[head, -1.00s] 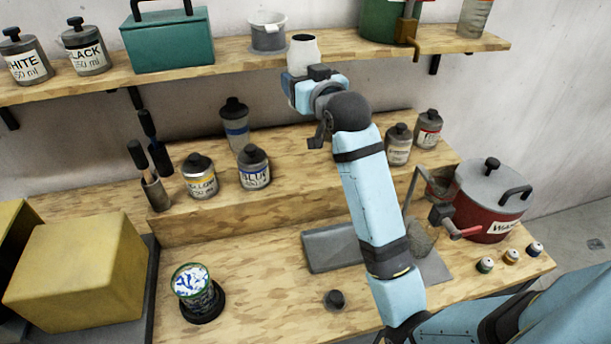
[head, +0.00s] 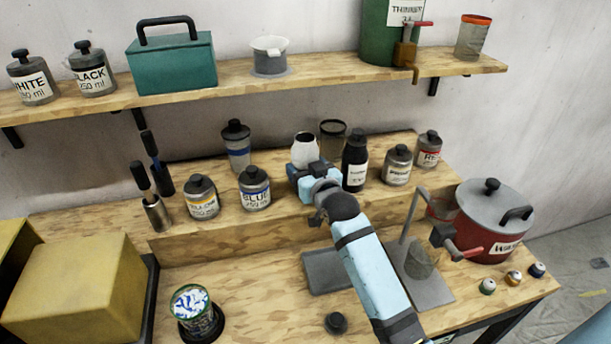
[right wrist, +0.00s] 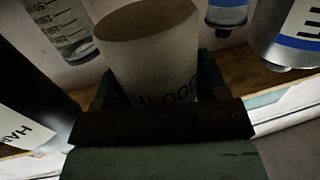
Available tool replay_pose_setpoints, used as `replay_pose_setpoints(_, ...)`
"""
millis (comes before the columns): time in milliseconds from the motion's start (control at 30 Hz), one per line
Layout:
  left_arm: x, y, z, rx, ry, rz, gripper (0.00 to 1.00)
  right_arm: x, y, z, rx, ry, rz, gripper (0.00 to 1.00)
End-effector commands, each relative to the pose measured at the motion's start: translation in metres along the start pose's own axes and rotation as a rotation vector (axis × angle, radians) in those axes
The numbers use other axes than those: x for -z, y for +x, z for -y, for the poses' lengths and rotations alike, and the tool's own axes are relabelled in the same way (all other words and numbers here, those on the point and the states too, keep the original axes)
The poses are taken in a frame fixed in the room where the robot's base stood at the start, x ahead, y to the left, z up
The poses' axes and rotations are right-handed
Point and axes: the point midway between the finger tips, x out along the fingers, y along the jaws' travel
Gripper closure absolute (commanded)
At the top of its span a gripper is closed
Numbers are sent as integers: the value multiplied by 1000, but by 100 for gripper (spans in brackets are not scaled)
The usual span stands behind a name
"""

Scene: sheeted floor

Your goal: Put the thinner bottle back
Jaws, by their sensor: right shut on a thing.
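My right gripper (head: 308,174) is shut on an uncapped white bottle (head: 304,150), which I take for the thinner bottle. The bottle is at the raised bench step, between the blue-label bottle (head: 254,188) and a black bottle (head: 355,160). It looks about upright. A dark cap (head: 336,322) lies on the lower bench. My left gripper is not in view.
A clear cup (head: 332,132) stands close behind the white bottle. The primer-like grey bottle (head: 397,166) and red-label bottle (head: 428,149) stand to the right. The upper shelf (head: 330,72) holds a green thinner tank (head: 385,35). A red pot (head: 490,225) stands at right.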

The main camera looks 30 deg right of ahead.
Motion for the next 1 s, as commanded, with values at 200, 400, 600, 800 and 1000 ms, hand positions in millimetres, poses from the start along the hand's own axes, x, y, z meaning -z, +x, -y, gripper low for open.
replay_pose_setpoints(200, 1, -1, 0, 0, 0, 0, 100, -24, 1, 0, 0, 0, -1, 72)
replay_pose_setpoints(400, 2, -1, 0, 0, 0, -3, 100, -24, 1, 0, 0, 0, -2, 72)
replay_pose_setpoints(600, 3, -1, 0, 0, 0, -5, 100, -29, 1, 0, 0, 0, 1, 29)
replay_pose_setpoints(800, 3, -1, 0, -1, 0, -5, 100, -28, 1, 0, 0, 0, 1, 8)
replay_pose_setpoints(1000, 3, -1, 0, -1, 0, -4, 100, -26, 1, 0, 0, 0, 0, 8)
